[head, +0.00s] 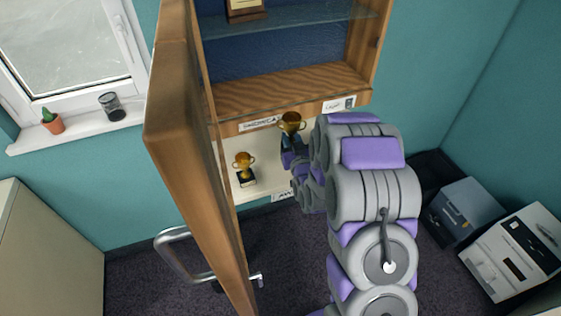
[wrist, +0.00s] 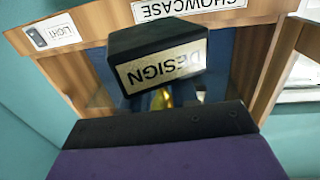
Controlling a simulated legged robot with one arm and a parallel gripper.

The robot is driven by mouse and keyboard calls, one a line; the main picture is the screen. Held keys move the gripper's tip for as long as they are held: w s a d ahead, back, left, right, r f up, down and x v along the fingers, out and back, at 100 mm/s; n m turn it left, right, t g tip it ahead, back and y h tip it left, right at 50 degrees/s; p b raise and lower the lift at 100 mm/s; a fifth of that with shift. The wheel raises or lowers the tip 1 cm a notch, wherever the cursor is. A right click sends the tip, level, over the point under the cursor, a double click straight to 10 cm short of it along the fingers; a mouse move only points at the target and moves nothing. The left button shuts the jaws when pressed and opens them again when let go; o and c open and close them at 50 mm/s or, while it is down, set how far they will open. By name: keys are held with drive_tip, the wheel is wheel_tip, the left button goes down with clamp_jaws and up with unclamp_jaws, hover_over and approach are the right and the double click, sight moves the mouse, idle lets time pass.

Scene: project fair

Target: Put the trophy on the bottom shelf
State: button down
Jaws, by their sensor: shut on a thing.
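A gold cup trophy (head: 291,122) is held in my gripper (head: 291,150), near the right of the lower opening of the wooden showcase. In the wrist view its dark base (wrist: 158,60) with a DESIGN plate fills the middle, with a bit of gold below it. My gripper is shut on it; my arm partly hides the hold. The white bottom shelf (head: 268,184) shows below the wooden board. A second gold trophy (head: 244,168) on a black base stands upright at its left. My arm hides the shelf's right part.
The open wooden door (head: 190,130) with a metal handle (head: 180,248) stands left of the opening. A glass shelf (head: 290,26) bears a plaque (head: 245,8). A SHOWCASE label (head: 262,122) is on the board edge. Grey and white boxes (head: 520,253) stand at right.

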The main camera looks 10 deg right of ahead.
drive_tip(key=s+d+f+n+y+p, duration=0.1)
drive_tip(key=d+f+n+y, duration=0.1)
drive_tip(key=f, duration=0.7)
drive_tip(key=s+d+f+n+g+y, duration=0.1)
drive_tip(key=d+f+y, duration=0.3)
drive_tip(key=f, duration=0.4)
drive_tip(key=shift+s+d+f+n+g+y+p, duration=0.35)
drive_tip(key=shift+s+d+n, duration=0.2)
drive_tip(key=shift+n, duration=0.15)
drive_tip(key=x, duration=0.5)
drive_tip(key=f+b+x, duration=0.1)
drive_tip(key=x, duration=0.3)
drive_tip(key=b+x, duration=0.1)
drive_tip(key=x, duration=0.4)
drive_tip(key=shift+w+a+f, duration=0.1)
drive_tip(key=shift+a+f, duration=0.05)
drive_tip(key=shift+a, duration=0.35)
drive_tip(key=shift+w+a+f+b, duration=0.2)
drive_tip(key=shift+w+f, duration=0.15)
drive_tip(key=shift+f, duration=0.25)
drive_tip(key=shift+w+a+f+b, duration=0.15)
drive_tip(key=shift+w+f, duration=0.15)
drive_tip(key=shift+f, duration=0.7)
